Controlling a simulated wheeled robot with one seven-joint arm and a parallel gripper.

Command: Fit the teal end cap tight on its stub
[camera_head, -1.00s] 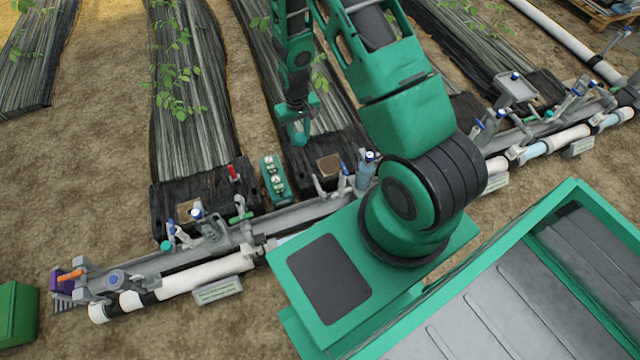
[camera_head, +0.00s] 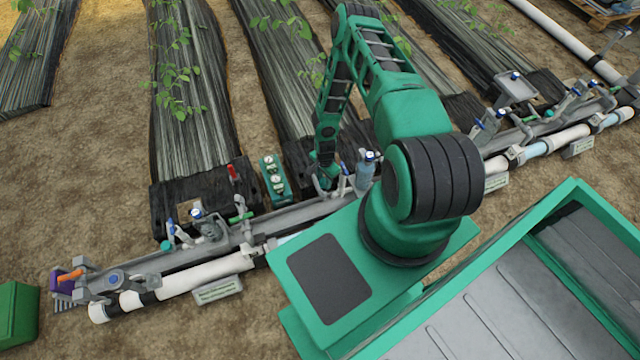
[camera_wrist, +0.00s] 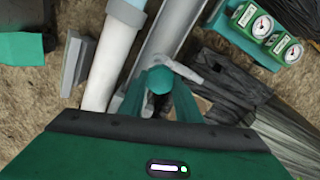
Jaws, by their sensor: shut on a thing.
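My gripper (camera_wrist: 157,102) is shut on the teal end cap (camera_wrist: 157,78), whose rounded end shows between the fingers in the wrist view. A grey fitting (camera_wrist: 184,68) lies right beside the cap there, over the grey channel; I cannot tell whether it is the stub or whether they touch. In the head view my gripper (camera_head: 325,176) is low over the middle of the skid, at the grey fittings behind the rail. The cap cannot be made out there, and the contact is too small to see.
A green box with two gauges (camera_head: 272,179) stands left of my gripper; it also shows at upper right in the wrist view (camera_wrist: 263,28). A blue-topped valve (camera_head: 367,170) stands close on the right. The white pipe (camera_head: 205,270) runs along the front.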

